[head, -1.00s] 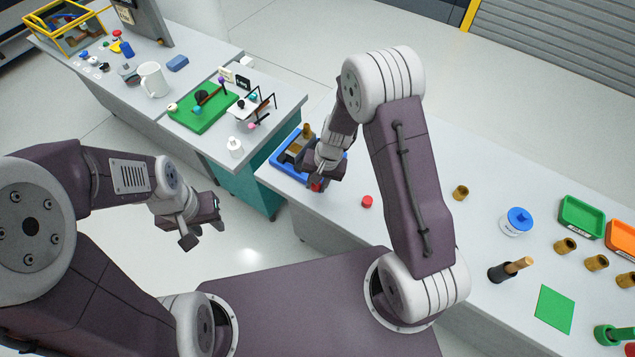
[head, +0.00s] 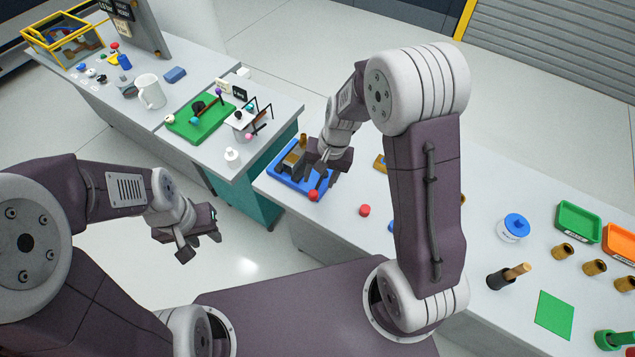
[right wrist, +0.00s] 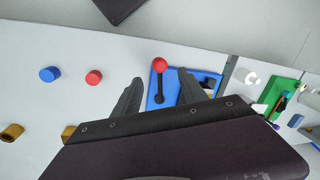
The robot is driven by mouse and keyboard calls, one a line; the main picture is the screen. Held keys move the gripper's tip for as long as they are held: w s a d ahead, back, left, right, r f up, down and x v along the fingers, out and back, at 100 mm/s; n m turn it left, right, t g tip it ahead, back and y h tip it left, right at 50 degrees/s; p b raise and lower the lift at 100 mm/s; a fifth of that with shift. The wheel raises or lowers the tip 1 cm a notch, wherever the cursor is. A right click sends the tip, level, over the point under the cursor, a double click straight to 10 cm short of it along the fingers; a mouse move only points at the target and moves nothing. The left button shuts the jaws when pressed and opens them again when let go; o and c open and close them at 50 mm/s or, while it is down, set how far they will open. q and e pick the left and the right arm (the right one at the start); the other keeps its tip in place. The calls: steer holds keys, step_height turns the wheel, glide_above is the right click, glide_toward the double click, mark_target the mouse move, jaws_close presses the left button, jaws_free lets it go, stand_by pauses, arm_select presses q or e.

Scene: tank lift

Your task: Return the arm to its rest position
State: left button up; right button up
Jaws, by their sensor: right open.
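My right gripper (head: 322,176) is open above the blue base (head: 285,180) at the left end of the right-hand bench. A lever with a red ball (head: 313,196) stands on that base. In the right wrist view the two fingers of my right gripper (right wrist: 158,98) are wide apart with nothing held. The red ball (right wrist: 159,63) shows beyond them, on the blue base (right wrist: 155,98); I cannot tell the exact gap. My left gripper (head: 197,240) hangs over the floor, its fingers apart and empty.
A red cylinder (head: 364,210) and a blue cylinder (right wrist: 49,74) stand near the bench's front edge. Right of my arm are a blue-lidded jar (head: 514,228), brass cups (head: 562,251) and trays (head: 578,221). The left bench holds a mug (head: 151,92) and a green board (head: 190,127).

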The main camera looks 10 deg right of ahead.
stand_by(0.4)
steer(key=s+d+n+h+b, duration=0.1)
steer(key=s+d+n+b, duration=0.3)
steer(key=s, duration=0.8)
steer(key=shift+s+d+h, duration=0.3)
steer(key=shift+d+h, duration=0.1)
steer(key=shift+d, duration=0.7)
steer(key=shift+w, duration=0.15)
